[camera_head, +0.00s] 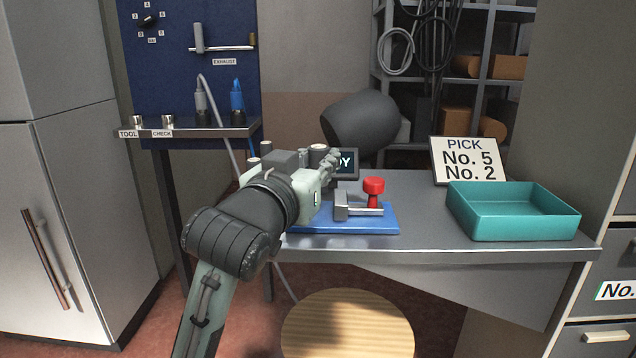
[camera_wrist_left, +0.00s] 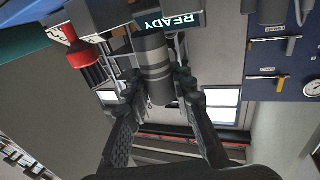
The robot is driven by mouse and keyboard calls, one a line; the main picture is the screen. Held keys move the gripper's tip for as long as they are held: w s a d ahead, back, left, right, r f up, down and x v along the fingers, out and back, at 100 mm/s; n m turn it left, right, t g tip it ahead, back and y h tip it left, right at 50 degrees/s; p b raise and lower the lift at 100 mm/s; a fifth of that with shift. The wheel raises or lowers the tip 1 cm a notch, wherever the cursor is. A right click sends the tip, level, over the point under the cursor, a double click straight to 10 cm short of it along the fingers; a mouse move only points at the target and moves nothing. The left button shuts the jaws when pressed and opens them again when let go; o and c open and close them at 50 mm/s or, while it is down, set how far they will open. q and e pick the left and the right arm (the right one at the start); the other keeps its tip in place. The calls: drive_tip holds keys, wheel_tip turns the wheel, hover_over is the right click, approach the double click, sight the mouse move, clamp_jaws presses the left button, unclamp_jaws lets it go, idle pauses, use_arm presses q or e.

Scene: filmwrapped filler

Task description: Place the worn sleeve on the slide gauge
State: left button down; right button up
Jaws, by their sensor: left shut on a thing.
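The device I take for the slide gauge (camera_head: 372,219) is a blue base with a grey bracket and a red knob, on the grey table. Its red knob also shows upside down in the left wrist view (camera_wrist_left: 70,32). My left gripper (camera_head: 331,160) is above the table, just behind and left of the bracket. In the left wrist view, its fingers are shut on a grey banded cylinder, which I take for the worn sleeve (camera_wrist_left: 153,72). The READY display (camera_wrist_left: 170,22) is behind it. In the head view my gripper hides most of the sleeve. My right gripper is not in view.
A teal tray (camera_head: 512,227) stands at the table's right, before a PICK sign (camera_head: 468,160). Small cylinders (camera_head: 252,164) stand behind my left wrist. A dark rounded form (camera_head: 361,120) is behind the gripper. A round stool (camera_head: 346,325) is in front. The table between gauge and tray is clear.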

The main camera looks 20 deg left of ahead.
use_arm(q)
wheel_tip(320, 180, down, 3)
drive_tip(key=shift+f+b, duration=0.1)
drive_tip(key=shift+b, duration=0.2)
drive_tip(key=shift+f, duration=0.15)
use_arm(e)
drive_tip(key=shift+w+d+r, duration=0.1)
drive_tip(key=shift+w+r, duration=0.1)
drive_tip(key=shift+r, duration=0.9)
use_arm(q)
drive_tip(key=shift+f, duration=0.15)
drive_tip(key=c, duration=1.3)
unclamp_jaws()
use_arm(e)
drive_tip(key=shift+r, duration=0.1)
